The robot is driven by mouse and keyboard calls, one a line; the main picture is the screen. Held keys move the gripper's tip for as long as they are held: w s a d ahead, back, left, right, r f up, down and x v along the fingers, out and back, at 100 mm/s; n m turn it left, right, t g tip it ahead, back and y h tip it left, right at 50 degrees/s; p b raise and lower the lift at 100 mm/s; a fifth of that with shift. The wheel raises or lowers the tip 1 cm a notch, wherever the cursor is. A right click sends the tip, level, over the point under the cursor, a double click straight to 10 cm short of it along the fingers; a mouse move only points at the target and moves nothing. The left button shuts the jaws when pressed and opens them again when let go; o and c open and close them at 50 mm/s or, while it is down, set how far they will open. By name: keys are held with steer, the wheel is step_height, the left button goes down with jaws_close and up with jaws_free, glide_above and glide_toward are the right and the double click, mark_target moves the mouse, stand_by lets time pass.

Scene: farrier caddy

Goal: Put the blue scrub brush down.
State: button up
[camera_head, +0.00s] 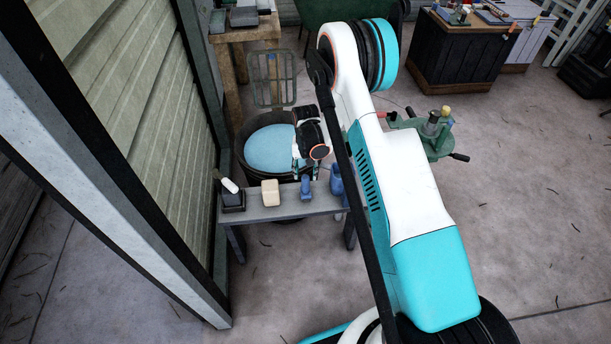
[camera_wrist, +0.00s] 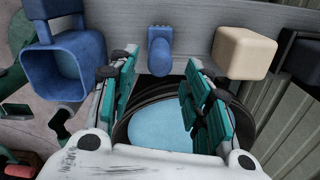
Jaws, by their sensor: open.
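The blue scrub brush (camera_head: 306,188) rests on the narrow grey bench (camera_head: 283,213), near its back edge. In the wrist view the brush (camera_wrist: 160,50) lies between and just beyond the fingertips, with a gap on each side. My gripper (camera_head: 306,173) is open and empty, just behind the brush on the bucket side. In the wrist view my gripper (camera_wrist: 162,68) has its two green-padded fingers spread apart. The brush's underside is hidden.
On the bench, a cream block (camera_head: 270,193) and a dark holder with a white-topped item (camera_head: 232,196) stand left of the brush, and a blue container (camera_head: 337,182) right. A dark bucket with light-blue contents (camera_head: 268,148) stands behind. A corrugated wall is at left.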

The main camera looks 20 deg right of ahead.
step_height(320, 180, up, 6)
steer(key=shift+r+p, duration=0.1)
steer(key=shift+p, duration=0.65)
steer(key=s+a+r+n+t, duration=0.1)
steer(key=s+r, duration=0.2)
steer(key=r, duration=0.7)
steer(key=s+r+t, duration=0.1)
steer(key=s+r, duration=0.2)
steer(key=r, duration=0.6)
steer(key=s+a+r+n+t, duration=0.1)
steer(key=s+r, duration=0.3)
steer(key=r, duration=0.6)
steer(key=s+a+r+n+t, duration=0.1)
steer(key=s+r, duration=0.3)
steer(key=s, duration=0.7)
steer(key=s+a+r+n+t, duration=0.1)
steer(key=s+r+t, duration=0.2)
steer(key=s, duration=0.8)
steer(key=shift+r+n, duration=0.3)
steer(key=shift+r, duration=0.45)
